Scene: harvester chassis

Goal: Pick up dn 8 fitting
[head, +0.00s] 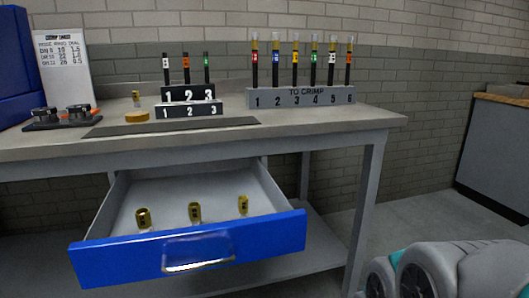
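Three brass-coloured fittings stand in the open blue-fronted drawer (264,233): a left one (143,217), a middle one (195,212) and a right one (243,204). They have dark marks too small to read, so I cannot tell which is the DN 8 fitting. Another small brass piece (136,98) stands on the bench top behind a flat yellow disc (137,116). My gripper is not in view; a grey and teal part of my arm shows at the bottom right.
The drawer juts out in front. Floor (420,220) is open at the right.

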